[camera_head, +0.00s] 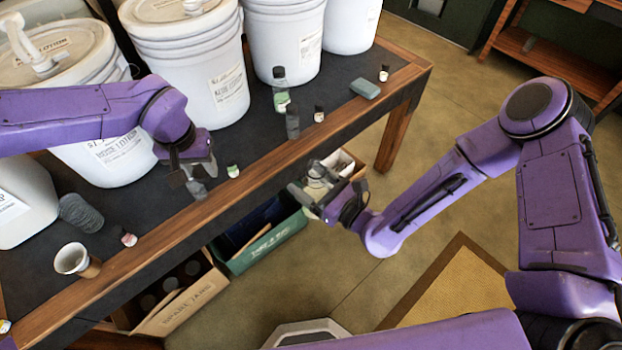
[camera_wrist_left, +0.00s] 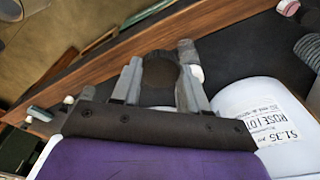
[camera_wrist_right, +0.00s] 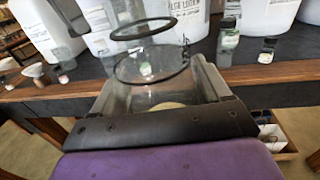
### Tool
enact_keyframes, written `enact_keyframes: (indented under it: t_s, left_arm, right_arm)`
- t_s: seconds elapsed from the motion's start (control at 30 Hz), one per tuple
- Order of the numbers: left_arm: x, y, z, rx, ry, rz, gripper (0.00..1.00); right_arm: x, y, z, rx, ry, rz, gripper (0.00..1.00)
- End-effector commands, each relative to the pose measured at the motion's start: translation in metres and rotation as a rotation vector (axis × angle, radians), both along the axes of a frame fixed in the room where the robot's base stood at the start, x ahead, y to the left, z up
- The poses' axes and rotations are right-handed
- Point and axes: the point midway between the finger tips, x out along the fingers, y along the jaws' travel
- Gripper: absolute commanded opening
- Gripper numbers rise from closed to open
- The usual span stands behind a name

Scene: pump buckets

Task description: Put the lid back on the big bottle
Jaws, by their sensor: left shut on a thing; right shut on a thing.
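My left gripper (camera_head: 190,172) is over the table and shut on a dark, rounded thing (camera_wrist_left: 160,76), which may be the lid. In the head view its fingers hide most of it. A grey cylinder (camera_wrist_left: 187,50) shows just beyond its fingers. My right gripper (camera_head: 318,190) is in front of the table's edge and shut on a clear, see-through vessel (camera_wrist_right: 150,88) with dark rings; I cannot tell its full shape. A clear bottle with a green label (camera_head: 280,92) stands on the table, dark at its top. I cannot tell which is the big bottle.
Large white buckets (camera_head: 205,70) line the back of the table (camera_head: 262,150). A grey ribbed thing (camera_head: 80,213), a cup (camera_head: 74,260), a small green-labelled bottle (camera_head: 233,171) and a grey-green block (camera_head: 365,88) are on it. A green crate (camera_head: 265,245) and cardboard box (camera_head: 185,305) are below.

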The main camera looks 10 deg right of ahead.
Motion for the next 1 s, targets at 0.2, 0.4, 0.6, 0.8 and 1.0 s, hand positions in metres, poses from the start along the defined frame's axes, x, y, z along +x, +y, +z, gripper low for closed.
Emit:
enact_keyframes:
  t_s: [0.2, 0.4, 0.6, 0.8, 1.0]
  left_arm:
    - [0.011, -0.079, 0.031, 0.003, -0.001, -0.113, 0.12]
    - [0.0, -0.155, 0.057, 0.003, -0.001, -0.183, 0.12]
    - [-0.023, -0.218, 0.08, 0.002, -0.001, -0.22, 0.12]
    - [-0.037, -0.246, 0.102, 0.0, -0.001, -0.201, 0.12]
    - [-0.039, -0.243, 0.104, 0.001, 0.002, -0.171, 0.12]
  right_arm:
    - [0.0, 0.0, 0.001, 0.001, -0.002, 0.0, 0.22]
    - [0.0, 0.0, 0.001, 0.001, -0.002, 0.0, 0.22]
    - [0.0, 0.0, 0.001, 0.001, -0.002, -0.001, 0.22]
    - [0.0, 0.0, 0.001, 0.001, -0.002, -0.001, 0.22]
    - [0.0, 0.0, 0.001, 0.001, -0.002, 0.0, 0.22]
